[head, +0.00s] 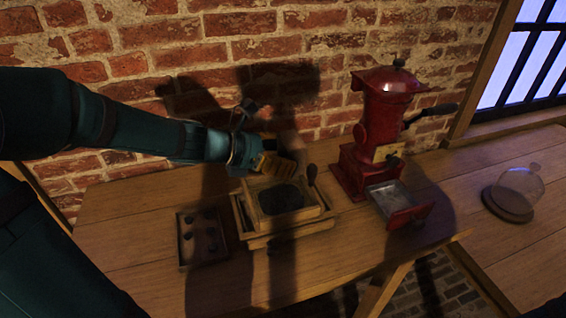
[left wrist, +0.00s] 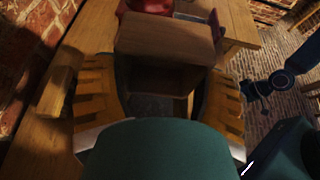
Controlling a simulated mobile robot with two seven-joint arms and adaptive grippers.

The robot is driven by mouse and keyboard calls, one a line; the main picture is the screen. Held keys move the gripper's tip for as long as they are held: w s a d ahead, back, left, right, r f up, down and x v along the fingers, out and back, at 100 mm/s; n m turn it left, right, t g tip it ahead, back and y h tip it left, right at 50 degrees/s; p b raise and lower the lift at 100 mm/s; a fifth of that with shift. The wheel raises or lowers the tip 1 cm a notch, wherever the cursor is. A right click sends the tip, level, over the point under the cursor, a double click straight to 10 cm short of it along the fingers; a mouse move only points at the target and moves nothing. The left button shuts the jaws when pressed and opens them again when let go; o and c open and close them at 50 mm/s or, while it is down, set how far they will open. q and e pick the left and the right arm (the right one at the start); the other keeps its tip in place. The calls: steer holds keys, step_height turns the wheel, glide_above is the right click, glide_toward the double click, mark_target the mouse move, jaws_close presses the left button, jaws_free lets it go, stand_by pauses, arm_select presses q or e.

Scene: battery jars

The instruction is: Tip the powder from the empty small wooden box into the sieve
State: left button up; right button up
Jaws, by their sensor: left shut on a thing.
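My left gripper (head: 272,163), with yellow-brown fingers, is shut on a small wooden box (head: 290,141) just above the back of the sieve. In the left wrist view the box (left wrist: 165,38) sits between the two fingers, its plain wooden face towards me and a dark hollow below. The box looks tilted; I cannot see powder in it. The sieve (head: 250,203) is a square wooden frame with a dark mesh, standing on a wooden base on the table. My right gripper (left wrist: 252,90) seems to show small and dark at the right of the left wrist view.
A red grinder (head: 385,125) with a pulled-out drawer (head: 412,214) of grey stuff stands right of the sieve. A dark wooden tray (head: 186,262) with several dark knobs lies to the left. A glass dome (head: 520,185) stands far right. The brick wall (head: 225,55) is close behind.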

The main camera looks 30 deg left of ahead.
arm_select(q)
steer(key=t+b, duration=0.1)
steer(key=h+b, duration=0.1)
steer(key=b, duration=0.1)
steer(key=shift+s+a+f+t, duration=0.1)
steer(key=shift+s+a+t, duration=0.15)
steer(key=shift+t, duration=0.15)
stand_by(0.5)
